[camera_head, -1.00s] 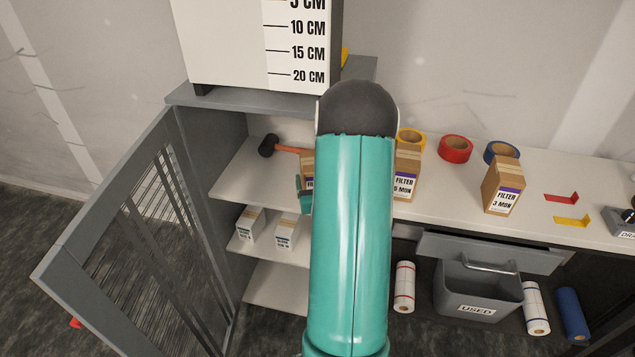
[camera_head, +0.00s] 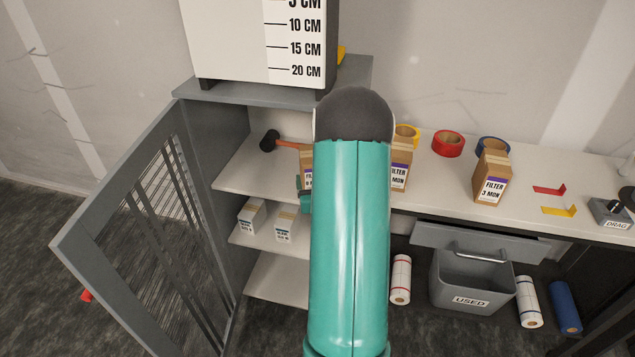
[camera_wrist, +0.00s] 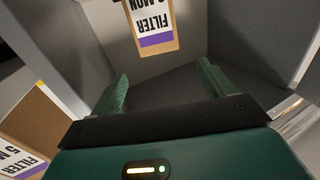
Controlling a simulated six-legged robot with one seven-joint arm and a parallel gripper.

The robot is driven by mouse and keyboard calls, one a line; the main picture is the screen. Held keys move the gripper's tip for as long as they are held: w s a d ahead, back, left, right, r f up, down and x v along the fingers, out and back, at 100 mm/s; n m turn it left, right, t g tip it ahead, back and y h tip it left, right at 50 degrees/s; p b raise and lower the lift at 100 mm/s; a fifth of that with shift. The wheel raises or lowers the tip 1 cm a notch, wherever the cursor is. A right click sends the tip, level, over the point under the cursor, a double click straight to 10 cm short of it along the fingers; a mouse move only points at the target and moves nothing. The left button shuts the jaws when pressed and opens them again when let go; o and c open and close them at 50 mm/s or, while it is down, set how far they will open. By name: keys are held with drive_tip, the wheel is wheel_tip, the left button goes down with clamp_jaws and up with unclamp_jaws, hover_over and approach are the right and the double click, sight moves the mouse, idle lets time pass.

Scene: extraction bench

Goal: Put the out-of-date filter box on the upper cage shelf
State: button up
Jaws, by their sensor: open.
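A brown filter box (camera_head: 307,161) with a purple-striped label stands on the upper cage shelf (camera_head: 250,176), partly hidden by my arm. In the wrist view this box (camera_wrist: 152,28) appears upside down, its label reading FILTER and a number that looks like 9 MON. My gripper (camera_wrist: 163,85) is open and empty, its two green fingers apart from the box. In the head view only a small teal part of it shows beside my arm. A 5 MON filter box (camera_head: 400,168) and a 3 MON filter box (camera_head: 491,178) stand on the bench.
The cage door (camera_head: 150,235) is swung open at left. A mallet (camera_head: 270,141) lies on the upper shelf; two white boxes (camera_head: 252,216) stand on the shelf below. Tape rolls (camera_head: 448,144) stand at the bench's back. A USED bin (camera_head: 470,285) is under the bench.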

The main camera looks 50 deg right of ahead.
drive_tip(key=shift+s+a, duration=0.1)
drive_tip(key=shift+a, duration=0.05)
drive_tip(key=w+a+r+n+y, duration=0.35)
drive_tip(key=w+a+r, duration=0.4)
drive_tip(key=a, duration=0.25)
drive_tip(key=a+r+n+g+y, duration=0.1)
drive_tip(key=a+r+y, duration=0.15)
drive_tip(key=a, duration=0.45)
drive_tip(key=a+r+g+y, duration=0.15)
drive_tip(key=a+r, duration=0.25)
drive_tip(key=a, duration=0.4)
drive_tip(key=s+a+r+n+g+y, duration=0.2)
drive_tip(key=s+a, duration=0.7)
drive_tip(key=s, duration=0.1)
drive_tip(key=s+a+r+n+g+y, duration=0.2)
drive_tip(key=s+a+g+y, duration=0.1)
drive_tip(key=s+a, duration=0.7)
drive_tip(key=shift+a+r, duration=0.2)
drive_tip(key=shift+r, duration=0.2)
